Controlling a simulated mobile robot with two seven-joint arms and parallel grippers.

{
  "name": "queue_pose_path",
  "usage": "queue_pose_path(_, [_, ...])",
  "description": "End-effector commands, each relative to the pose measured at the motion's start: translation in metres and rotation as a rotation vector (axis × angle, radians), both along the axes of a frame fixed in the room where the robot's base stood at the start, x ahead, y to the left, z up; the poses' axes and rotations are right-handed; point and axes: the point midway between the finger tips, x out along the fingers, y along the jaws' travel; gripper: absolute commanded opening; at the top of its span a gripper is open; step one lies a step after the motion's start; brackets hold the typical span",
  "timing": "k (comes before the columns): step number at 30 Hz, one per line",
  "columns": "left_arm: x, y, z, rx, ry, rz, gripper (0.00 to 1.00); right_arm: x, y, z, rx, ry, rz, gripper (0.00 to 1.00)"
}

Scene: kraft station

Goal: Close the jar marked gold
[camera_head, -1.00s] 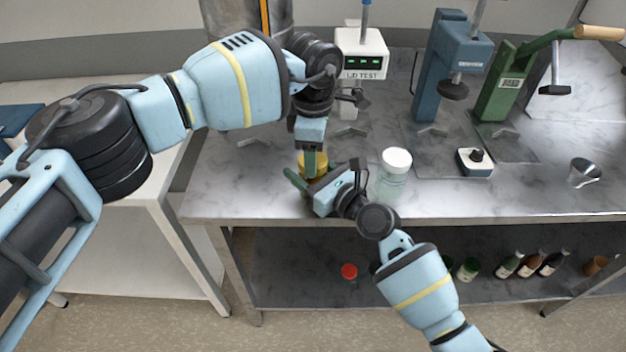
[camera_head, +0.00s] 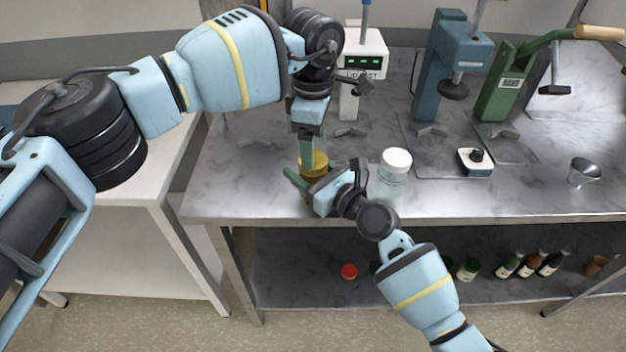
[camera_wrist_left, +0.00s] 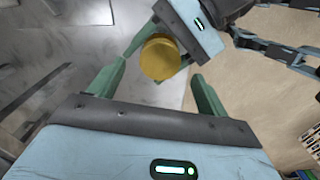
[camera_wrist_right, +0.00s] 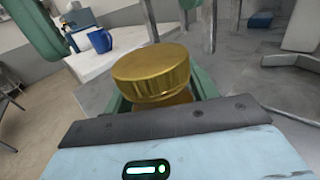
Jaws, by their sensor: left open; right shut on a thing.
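The gold-lidded jar (camera_head: 314,164) stands near the bench's front edge. Its gold lid (camera_wrist_right: 152,70) sits on top; a strip of amber body shows beneath it in the right wrist view. I cannot tell whether the lid is tight. My right gripper (camera_head: 308,186) is shut around the jar's body below the lid. My left gripper (camera_head: 306,150) is open just above the lid and points down. In the left wrist view, the lid (camera_wrist_left: 160,57) lies beyond and between the spread green fingertips (camera_wrist_left: 158,70).
A clear jar with a white lid (camera_head: 396,160) stands just right of my right gripper. The lid tester (camera_head: 362,52) and two presses (camera_head: 445,60) stand behind. A metal cup (camera_head: 584,172) is at the right. A red-capped item (camera_head: 349,271) is on the lower shelf.

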Motion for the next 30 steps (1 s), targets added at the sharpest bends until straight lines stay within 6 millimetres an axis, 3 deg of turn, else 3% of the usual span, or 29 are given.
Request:
queue_pose_path(6, [0.0,-0.001,0.046,-0.001,-0.003,-0.001,0.77,0.0,0.0,-0.001,-0.001,0.001,0.0,0.0])
queue_pose_path(12, [0.0,0.0,0.074,0.001,-0.001,0.0,0.77,0.0,0.0,-0.001,-0.001,0.001,0.0,0.0])
queue_pose_path(18, [0.0,0.0,0.085,0.001,0.0,-0.001,0.77,0.0,0.0,-0.001,-0.001,0.001,0.0,0.0])
queue_pose_path(26, [0.0,0.0,0.086,0.001,0.001,-0.001,0.77,0.0,0.0,-0.001,-0.001,0.001,0.0,0.0])
queue_pose_path(27, [0.0,0.0,0.086,0.001,0.0,-0.001,0.77,0.0,0.0,-0.001,-0.001,0.001,0.0,0.6])
queue_pose_path(30, [0.0,0.0,0.085,0.001,0.0,-0.001,0.77,0.0,0.0,-0.001,-0.001,0.001,0.0,0.73])
